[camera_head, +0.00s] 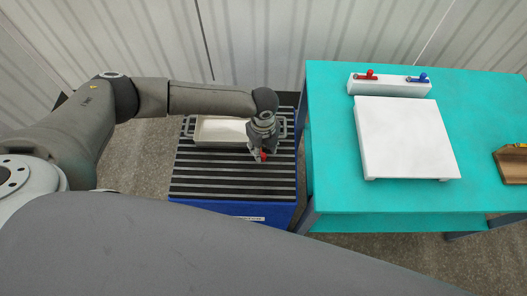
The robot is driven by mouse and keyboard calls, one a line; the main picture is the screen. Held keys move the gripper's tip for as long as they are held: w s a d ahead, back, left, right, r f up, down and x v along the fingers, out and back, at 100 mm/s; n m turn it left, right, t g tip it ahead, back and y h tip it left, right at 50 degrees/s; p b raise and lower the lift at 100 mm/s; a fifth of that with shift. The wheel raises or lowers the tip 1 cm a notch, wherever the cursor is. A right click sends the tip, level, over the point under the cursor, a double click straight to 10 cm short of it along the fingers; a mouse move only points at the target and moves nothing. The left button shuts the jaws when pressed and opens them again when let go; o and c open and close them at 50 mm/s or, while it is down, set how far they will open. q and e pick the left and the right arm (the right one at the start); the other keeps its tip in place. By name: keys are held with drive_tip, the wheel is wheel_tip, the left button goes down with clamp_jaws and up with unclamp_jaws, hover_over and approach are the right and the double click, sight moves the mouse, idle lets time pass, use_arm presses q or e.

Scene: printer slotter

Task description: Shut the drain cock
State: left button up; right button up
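A small red part (264,157), possibly the drain cock's handle, shows right at the tip of my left gripper (260,150). The gripper points down over the blue unit with the black slatted top (185,179), at the front right of a pale tray (220,131). The gripper hides most of what is under it, and I cannot tell whether its fingers are closed on the red part. A red lever (367,76) and a blue lever (417,78) sit on a white block at the back of the teal table. My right gripper is not in view.
The teal table (480,120) stands right of the slatted unit, with a narrow gap between. It carries a white flat-topped box (405,140), the white lever block (388,88) and a brown object (511,165) at the right edge. A pale corrugated wall closes the back.

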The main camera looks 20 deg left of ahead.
sight(263, 155)
use_arm(q)
drive_tip(key=shift+f, duration=2.3)
clamp_jaws()
